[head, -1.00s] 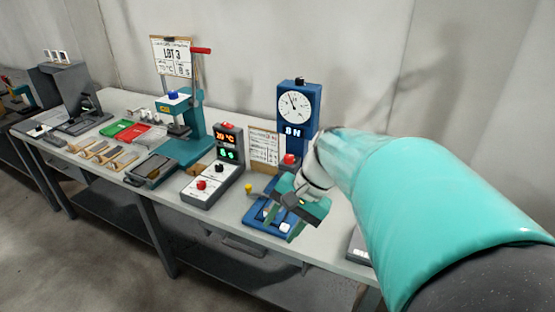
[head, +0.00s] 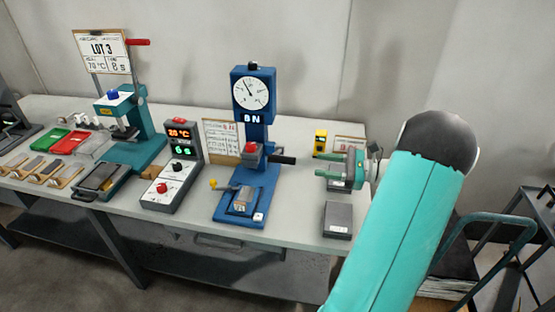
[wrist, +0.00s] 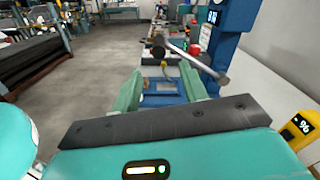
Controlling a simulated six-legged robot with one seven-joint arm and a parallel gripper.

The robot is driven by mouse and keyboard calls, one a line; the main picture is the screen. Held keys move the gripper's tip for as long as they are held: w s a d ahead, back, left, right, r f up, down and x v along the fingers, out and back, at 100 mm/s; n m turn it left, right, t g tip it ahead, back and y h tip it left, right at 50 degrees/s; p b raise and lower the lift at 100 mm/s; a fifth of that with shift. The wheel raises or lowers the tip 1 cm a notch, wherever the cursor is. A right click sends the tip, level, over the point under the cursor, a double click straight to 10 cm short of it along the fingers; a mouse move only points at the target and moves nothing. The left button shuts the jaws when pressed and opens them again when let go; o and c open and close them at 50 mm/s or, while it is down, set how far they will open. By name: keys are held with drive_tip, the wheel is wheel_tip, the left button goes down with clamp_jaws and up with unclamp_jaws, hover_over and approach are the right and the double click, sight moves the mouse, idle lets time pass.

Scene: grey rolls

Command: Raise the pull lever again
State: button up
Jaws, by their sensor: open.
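The blue pull tester (head: 257,140) stands on the bench with a round dial and a lit readout in N. Its lever has a black grip (head: 282,160) sticking out to the right at about mid-height, roughly level. In the wrist view, the black grip (wrist: 158,51) and a metal rod (wrist: 208,69) show ahead of the fingers. My gripper (head: 326,165) is open and empty, to the right of the grip and apart from it. Its two green fingers point left toward the tester. They also show in the wrist view (wrist: 160,88).
A grey box (head: 338,218) lies on the bench below my gripper. A yellow device (head: 320,141) stands behind it. Left of the tester are a controller (head: 173,180) with red and green displays and a teal press (head: 140,145). A dark trolley (head: 510,240) stands at right.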

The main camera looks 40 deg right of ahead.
sight(272, 158)
drive_tip(key=x, duration=1.2)
drive_tip(key=shift+w+a, duration=0.1)
drive_tip(key=shift+a, duration=0.1)
drive_tip(key=shift+c, duration=0.4)
clamp_jaws()
